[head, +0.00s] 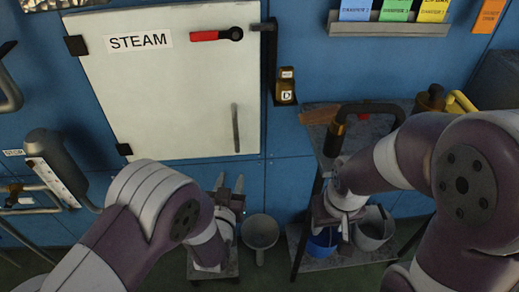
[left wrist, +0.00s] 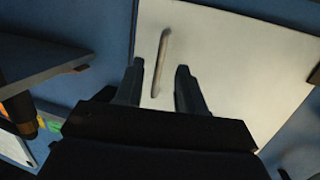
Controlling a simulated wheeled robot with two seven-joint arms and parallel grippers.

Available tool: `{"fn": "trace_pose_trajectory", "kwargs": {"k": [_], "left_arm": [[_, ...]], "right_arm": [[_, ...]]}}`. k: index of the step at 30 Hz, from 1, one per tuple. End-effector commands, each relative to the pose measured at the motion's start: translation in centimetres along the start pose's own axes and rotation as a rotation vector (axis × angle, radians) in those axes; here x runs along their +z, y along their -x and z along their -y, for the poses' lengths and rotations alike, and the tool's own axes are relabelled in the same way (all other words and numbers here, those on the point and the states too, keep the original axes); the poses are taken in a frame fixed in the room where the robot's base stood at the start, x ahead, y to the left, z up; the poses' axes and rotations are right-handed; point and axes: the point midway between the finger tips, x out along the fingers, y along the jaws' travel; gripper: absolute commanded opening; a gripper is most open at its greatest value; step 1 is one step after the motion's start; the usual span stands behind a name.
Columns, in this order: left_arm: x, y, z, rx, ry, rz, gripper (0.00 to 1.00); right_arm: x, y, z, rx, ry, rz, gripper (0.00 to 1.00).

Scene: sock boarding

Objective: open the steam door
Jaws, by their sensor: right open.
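The steam door (head: 170,95) is a white panel labelled "STEAM" on the blue wall, and it looks shut. It has a red-handled latch (head: 216,35) at its upper right and a vertical bar handle (head: 235,128) near its right edge. Dark hinges sit on its left side. My left gripper (head: 229,185) is open, below the bar handle and apart from it. In the left wrist view the bar handle (left wrist: 161,62) appears beyond and between the open fingers (left wrist: 157,85) of that gripper. My right gripper (head: 338,222) is over the small table at the right; its fingers are hard to make out.
A brass-coloured switch box (head: 285,88) is on the wall right of the door. A grey pan (head: 260,232) and a blue bucket (head: 322,243) stand low down. A shelf with coloured cards (head: 390,28) hangs at upper right. A grey cylinder (head: 58,160) is at left.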

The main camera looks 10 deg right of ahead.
Motion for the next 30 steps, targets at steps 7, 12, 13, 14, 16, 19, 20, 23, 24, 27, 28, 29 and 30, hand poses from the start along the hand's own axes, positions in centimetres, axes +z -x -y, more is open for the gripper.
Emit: {"fn": "trace_pose_trajectory", "kwargs": {"k": [7, 12, 13, 14, 16, 19, 20, 23, 24, 27, 28, 29, 30], "left_arm": [[-4.2, -1.4, 0.4, -0.023, 0.003, -0.180, 0.39], [-4.8, -5.5, 0.6, -0.022, 0.003, -0.178, 0.39], [-4.9, -6.3, 0.6, -0.023, 0.003, -0.178, 0.39], [-5.0, -7.1, 0.6, -0.022, 0.003, -0.178, 0.39], [-5.3, -8.7, 0.6, -0.021, 0.003, -0.176, 0.39], [-5.7, -10.6, 0.6, -0.021, 0.003, -0.176, 0.39], [-5.8, -11.0, 0.6, -0.021, 0.003, -0.176, 0.39], [-6.0, -12.0, 0.6, -0.020, 0.002, -0.175, 0.39], [-6.0, -12.2, 0.6, -0.020, 0.001, -0.174, 0.39], [-6.1, -12.5, 0.6, -0.019, 0.001, -0.173, 0.39], [-6.1, -12.5, 0.6, -0.019, 0.001, -0.173, 0.39], [-6.1, -12.4, 0.6, -0.019, 0.001, -0.173, 0.39], [-6.1, -12.4, 0.6, -0.019, 0.001, -0.173, 0.39]], "right_arm": [[0.0, -0.1, 0.0, 0.000, 0.000, 0.000, 0.43], [0.1, -0.6, 0.0, 0.000, 0.000, 0.000, 0.43], [0.1, -0.7, 0.0, 0.000, 0.000, 0.000, 0.43], [0.1, -0.8, 0.0, 0.000, 0.000, 0.000, 0.43], [0.1, -1.0, 0.0, 0.000, 0.000, 0.000, 0.43], [0.1, -1.1, 0.0, 0.000, 0.000, 0.000, 0.43], [0.1, -1.2, 0.0, 0.000, 0.000, 0.001, 0.43], [0.2, -1.3, 0.0, 0.000, 0.000, 0.001, 0.43], [0.2, -1.3, 0.0, 0.000, 0.000, 0.001, 0.43], [0.2, -1.3, 0.0, 0.000, 0.000, 0.000, 0.43], [0.2, -1.3, 0.0, 0.000, 0.000, 0.000, 0.43], [0.2, -1.2, 0.0, 0.000, 0.000, 0.000, 0.43], [0.2, -1.2, 0.0, 0.000, 0.000, 0.000, 0.43]]}}
